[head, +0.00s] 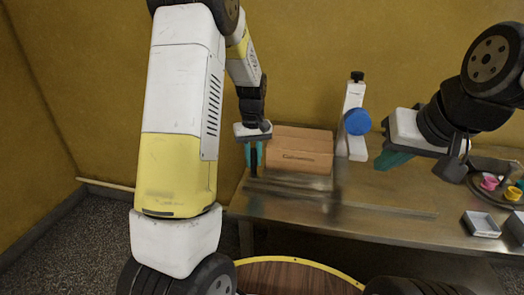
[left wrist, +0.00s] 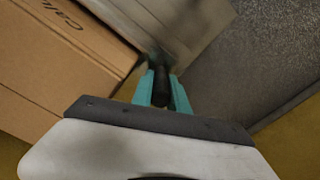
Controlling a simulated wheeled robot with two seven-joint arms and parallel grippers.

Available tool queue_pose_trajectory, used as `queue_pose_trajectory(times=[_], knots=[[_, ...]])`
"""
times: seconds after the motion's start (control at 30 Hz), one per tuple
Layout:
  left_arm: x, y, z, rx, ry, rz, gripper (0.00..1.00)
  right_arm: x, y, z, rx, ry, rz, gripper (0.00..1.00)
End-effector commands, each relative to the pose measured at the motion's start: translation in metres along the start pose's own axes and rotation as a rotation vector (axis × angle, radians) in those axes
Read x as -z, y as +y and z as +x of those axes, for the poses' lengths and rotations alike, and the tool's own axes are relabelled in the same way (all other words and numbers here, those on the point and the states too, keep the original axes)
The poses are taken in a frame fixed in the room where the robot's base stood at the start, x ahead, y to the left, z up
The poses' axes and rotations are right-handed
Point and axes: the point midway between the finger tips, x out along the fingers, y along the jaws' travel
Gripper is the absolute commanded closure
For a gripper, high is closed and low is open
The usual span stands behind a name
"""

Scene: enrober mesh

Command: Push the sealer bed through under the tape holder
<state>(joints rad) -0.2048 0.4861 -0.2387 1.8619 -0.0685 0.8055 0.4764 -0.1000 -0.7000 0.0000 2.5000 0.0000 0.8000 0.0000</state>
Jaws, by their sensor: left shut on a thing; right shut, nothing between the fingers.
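The sealer bed (head: 300,183) is a flat grey metal plate on the bench, and its edge also shows in the left wrist view (left wrist: 200,22). A brown cardboard box (head: 300,150) sits on it and shows at the left of the wrist view (left wrist: 60,75). The tape holder (head: 353,125), a white post with a blue disc, stands just right of the box. My left gripper (head: 253,158) is at the bed's left end, its teal fingers shut on a black handle (left wrist: 161,88). My right gripper (head: 390,160) is shut and empty, right of the tape holder.
The steel bench (head: 400,225) is mostly clear in front of and right of the bed. A small grey tray (head: 481,224) lies near its front right. A dark round tray (head: 485,200) with pink and yellow cups stands at the far right. A yellow wall is behind.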

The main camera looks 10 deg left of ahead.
Motion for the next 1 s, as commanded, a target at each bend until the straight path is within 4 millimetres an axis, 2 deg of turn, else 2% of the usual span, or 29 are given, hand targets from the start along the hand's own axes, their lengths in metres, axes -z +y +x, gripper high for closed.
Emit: queue_pose_trajectory(times=[0.3, 0.47, 0.57, 1.0], knots=[[-0.001, 0.002, -0.001, -0.001, 0.000, 0.000, 1.00, 0.000, 0.000, 0.000, 0.000, 0.000, 0.000, 1.00], [-0.007, 0.014, -0.001, -0.001, 0.000, 0.004, 1.00, 0.000, 0.000, 0.000, 0.000, 0.000, 0.000, 1.00], [-0.014, 0.028, -0.001, -0.001, 0.000, 0.006, 1.00, 0.000, 0.000, 0.000, 0.000, 0.000, 0.000, 1.00], [-0.059, 0.117, -0.001, -0.001, 0.001, 0.006, 1.00, 0.000, 0.000, 0.000, 0.000, 0.000, 0.000, 1.00]])
